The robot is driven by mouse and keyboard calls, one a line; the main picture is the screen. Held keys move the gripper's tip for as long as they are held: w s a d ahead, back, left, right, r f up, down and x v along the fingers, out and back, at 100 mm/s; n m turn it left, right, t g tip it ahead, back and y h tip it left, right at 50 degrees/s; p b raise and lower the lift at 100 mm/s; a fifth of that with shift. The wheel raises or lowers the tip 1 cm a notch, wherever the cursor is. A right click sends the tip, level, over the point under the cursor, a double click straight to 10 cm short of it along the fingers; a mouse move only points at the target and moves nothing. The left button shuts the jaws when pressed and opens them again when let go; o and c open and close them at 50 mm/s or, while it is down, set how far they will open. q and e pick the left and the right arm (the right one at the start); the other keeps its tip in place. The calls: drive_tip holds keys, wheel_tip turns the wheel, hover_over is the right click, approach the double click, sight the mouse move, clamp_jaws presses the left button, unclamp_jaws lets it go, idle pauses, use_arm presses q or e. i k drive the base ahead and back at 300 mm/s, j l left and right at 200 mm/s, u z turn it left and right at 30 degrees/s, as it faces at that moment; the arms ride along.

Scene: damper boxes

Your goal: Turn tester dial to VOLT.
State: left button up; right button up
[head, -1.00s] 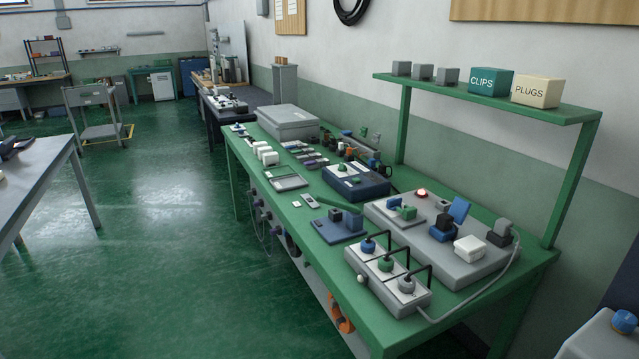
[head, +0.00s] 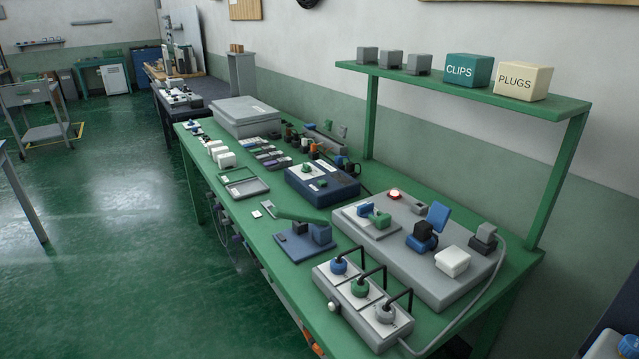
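A dark blue box (head: 330,190) with a white top panel stands on the middle of the green bench and looks like the tester. A small green knob (head: 307,168) sits on its panel and looks like the dial. The panel's lettering is too small to read, so I cannot tell which mark the dial points at. Neither of my grippers shows in the head view.
The green bench (head: 262,215) is crowded. A grey fixture board (head: 390,255) with a lit red lamp (head: 394,194) and a three-knob box (head: 345,305) stand nearer. A shelf (head: 470,95) overhangs the right back. The floor left of the bench is clear.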

sight(306, 169)
drive_tip(key=i+j+u, duration=0.15)
drive_tip(key=i+j, duration=0.9)
drive_tip(key=i, duration=0.15)
